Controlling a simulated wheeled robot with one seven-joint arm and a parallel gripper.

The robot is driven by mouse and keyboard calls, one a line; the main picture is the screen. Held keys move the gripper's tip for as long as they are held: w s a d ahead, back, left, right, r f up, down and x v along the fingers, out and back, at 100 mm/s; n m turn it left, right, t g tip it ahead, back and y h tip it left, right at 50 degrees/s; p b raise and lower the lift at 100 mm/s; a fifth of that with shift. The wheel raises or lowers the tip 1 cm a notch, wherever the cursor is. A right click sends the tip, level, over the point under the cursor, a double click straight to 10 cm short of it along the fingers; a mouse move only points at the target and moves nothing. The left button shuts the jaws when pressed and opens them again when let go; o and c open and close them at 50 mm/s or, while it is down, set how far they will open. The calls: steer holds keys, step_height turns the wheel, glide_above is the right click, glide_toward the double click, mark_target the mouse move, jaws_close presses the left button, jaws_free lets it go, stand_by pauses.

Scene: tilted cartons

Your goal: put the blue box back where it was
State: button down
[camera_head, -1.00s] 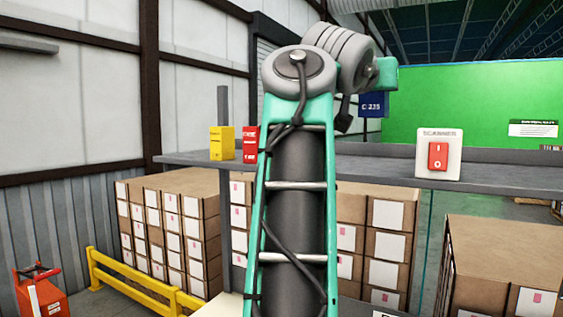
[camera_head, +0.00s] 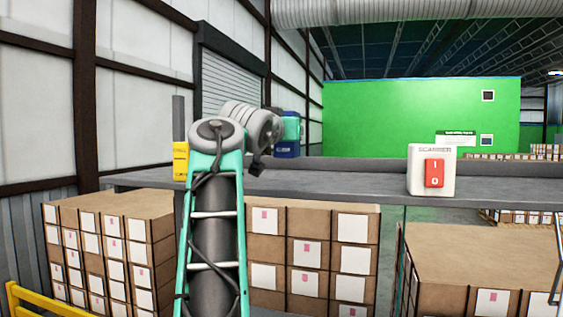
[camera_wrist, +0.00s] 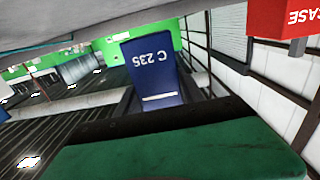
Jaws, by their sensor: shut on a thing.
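The blue box (camera_head: 286,149) hangs below my teal gripper (camera_head: 289,133) in the head view, behind the grey shelf's near edge. My gripper is shut on it. In the wrist view the blue box (camera_wrist: 152,75) shows its face with "C 235" upside down, beyond the dark green gripper part. I cannot tell whether the box touches the shelf (camera_head: 340,186). A yellow box (camera_head: 181,162) stands on the shelf at the left, partly hidden by my arm. A red box (camera_wrist: 285,25) is at the upper right of the wrist view; my arm hides it in the head view.
A white scanner box (camera_head: 418,160) with a red switch (camera_head: 434,173) stands on the shelf at the right. Stacked cartons (camera_head: 310,250) fill the space below, with more at the right (camera_head: 480,260). The shelf between my gripper and the scanner looks clear. A yellow rail (camera_head: 40,300) is lower left.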

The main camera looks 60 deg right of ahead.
mark_target(283, 157)
steer(key=f, duration=0.2)
steer(key=w+d+f, duration=0.1)
steer(key=f, duration=0.1)
steer(key=w+d+f, duration=0.1)
steer(key=f, duration=0.1)
steer(key=shift+d+f, duration=0.15)
steer(key=shift+f, duration=0.35)
steer(key=shift+f+b, duration=0.2)
steer(key=shift+b, duration=0.1)
steer(key=c, duration=0.7)
jaws_free()
